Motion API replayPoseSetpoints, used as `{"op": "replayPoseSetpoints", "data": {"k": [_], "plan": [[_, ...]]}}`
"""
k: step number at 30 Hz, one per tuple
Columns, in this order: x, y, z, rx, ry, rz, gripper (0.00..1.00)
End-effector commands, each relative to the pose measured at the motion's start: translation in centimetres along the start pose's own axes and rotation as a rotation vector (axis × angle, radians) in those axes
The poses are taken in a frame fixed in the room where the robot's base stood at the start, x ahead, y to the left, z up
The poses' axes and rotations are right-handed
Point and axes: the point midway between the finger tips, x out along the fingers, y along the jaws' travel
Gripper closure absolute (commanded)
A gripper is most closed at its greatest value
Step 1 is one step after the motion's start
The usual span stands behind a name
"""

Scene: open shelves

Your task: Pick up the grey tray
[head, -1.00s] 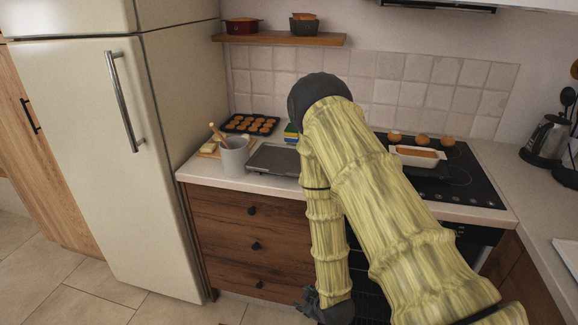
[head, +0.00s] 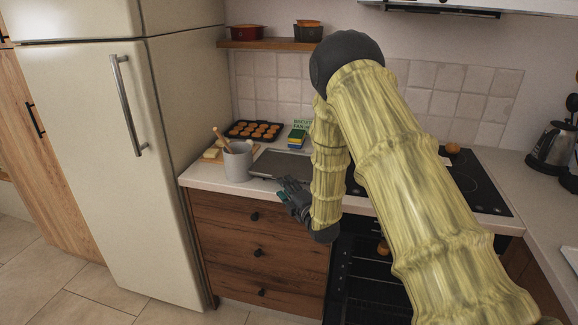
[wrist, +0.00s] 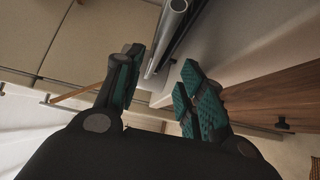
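The grey tray (head: 276,162) lies flat on the counter, between the grey utensil pot and the hob. My forearm covers its right part in the head view. My gripper (head: 284,190) is just in front of the counter edge, near the tray's front side, and points up and to the left. In the wrist view my gripper (wrist: 160,72) has its two teal-padded fingers spread apart with nothing held between them. A shiny metal bar passes just beyond the fingertips; I cannot tell for sure whether it is the tray's edge.
A grey pot (head: 238,162) with wooden utensils stands left of the tray. A dark muffin tin (head: 254,131) and a small box (head: 298,136) are behind it. Wooden drawers (head: 250,240) lie below, the fridge (head: 95,160) to the left, and the hob (head: 475,185) to the right.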

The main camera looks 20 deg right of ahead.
Motion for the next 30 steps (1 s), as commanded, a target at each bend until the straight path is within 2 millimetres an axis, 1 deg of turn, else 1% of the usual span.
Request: {"op": "replayPoseSetpoints", "data": {"k": [2,8,14,18,22,28,29,30], "plan": [[0.7,0.1,0.0,0.001,0.0,0.001,0.61],[1.7,0.3,0.0,0.002,-0.001,0.0,0.61],[4.2,1.1,-0.4,0.003,-0.002,0.0,0.61],[5.7,0.8,-0.5,0.002,-0.001,0.0,0.61],[6.3,0.8,-0.4,0.002,-0.002,-0.002,0.61],[6.3,0.7,-0.4,0.002,-0.002,-0.002,0.61],[6.3,0.7,-0.4,0.002,-0.002,-0.002,0.64],[6.3,0.7,-0.4,0.002,-0.002,-0.002,0.72]]}}
